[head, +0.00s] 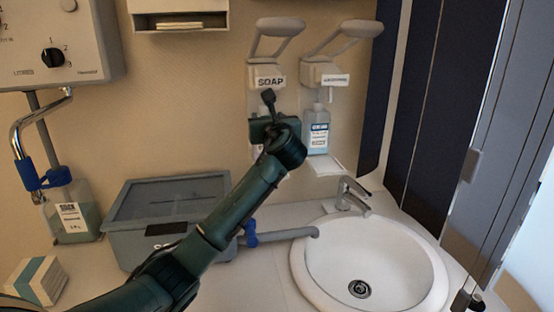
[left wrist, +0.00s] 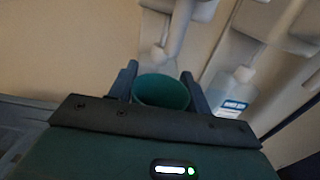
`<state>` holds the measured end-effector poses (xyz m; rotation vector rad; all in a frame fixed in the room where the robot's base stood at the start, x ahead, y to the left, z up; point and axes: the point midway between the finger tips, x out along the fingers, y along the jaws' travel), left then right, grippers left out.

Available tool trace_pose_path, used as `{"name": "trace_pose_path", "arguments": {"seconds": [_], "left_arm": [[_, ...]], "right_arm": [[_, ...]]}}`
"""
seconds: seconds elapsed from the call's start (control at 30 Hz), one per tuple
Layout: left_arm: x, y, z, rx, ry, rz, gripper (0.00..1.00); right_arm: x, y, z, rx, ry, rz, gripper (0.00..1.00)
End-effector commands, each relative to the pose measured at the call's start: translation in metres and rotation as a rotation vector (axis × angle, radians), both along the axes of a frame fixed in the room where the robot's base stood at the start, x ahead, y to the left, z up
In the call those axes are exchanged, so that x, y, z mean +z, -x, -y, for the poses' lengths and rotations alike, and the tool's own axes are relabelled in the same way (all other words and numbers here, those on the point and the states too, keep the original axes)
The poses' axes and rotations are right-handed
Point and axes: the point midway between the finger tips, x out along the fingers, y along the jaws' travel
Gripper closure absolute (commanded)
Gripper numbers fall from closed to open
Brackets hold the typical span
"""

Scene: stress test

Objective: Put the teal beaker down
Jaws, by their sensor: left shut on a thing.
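The teal beaker (left wrist: 161,92) shows in the left wrist view as a round open cup between the two fingers of my left gripper (left wrist: 159,78). The gripper is shut on it, with one finger on each side. In the head view my left gripper (head: 270,118) is in front of the soap dispenser on the wall, above the counter. The beaker cannot be clearly made out there, as the gripper and wrist cover it. My right gripper is in neither view.
A white sink (head: 325,262) with a tap (head: 352,195) is at the right. A lidded grey bin (head: 165,200) stands behind my left arm. A labelled bottle (head: 75,212) and a small box (head: 38,280) are at the left. A dispenser bottle (head: 319,132) hangs right of the gripper.

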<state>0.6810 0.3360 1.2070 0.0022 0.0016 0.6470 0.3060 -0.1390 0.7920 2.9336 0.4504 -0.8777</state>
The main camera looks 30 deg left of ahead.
Motion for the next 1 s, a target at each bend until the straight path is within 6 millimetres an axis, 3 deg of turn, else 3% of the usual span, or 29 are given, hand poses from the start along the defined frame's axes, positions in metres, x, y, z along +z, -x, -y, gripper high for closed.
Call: {"name": "trace_pose_path", "arguments": {"seconds": [0.03, 0.13, 0.57, 0.93, 0.97, 1.0], "left_arm": [[-0.014, 0.0, 0.0, 0.0, 0.001, -0.007, 0.77], [-0.03, 0.0, 0.0, -0.001, 0.001, -0.004, 0.77], [-0.076, 0.0, 0.0, -0.001, 0.0, -0.002, 0.77], [-0.081, 0.0, 0.0, -0.001, 0.001, -0.001, 0.77], [-0.081, 0.0, 0.0, -0.001, 0.001, -0.001, 0.5], [-0.081, 0.0, 0.0, -0.001, 0.001, -0.001, 0.46]], "right_arm": [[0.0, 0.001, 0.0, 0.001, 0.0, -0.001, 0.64], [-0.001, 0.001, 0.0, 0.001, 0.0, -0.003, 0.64], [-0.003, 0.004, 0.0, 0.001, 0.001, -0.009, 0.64], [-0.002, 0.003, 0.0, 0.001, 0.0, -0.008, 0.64], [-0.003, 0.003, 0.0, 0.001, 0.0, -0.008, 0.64], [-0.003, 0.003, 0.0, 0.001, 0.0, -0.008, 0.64]]}}
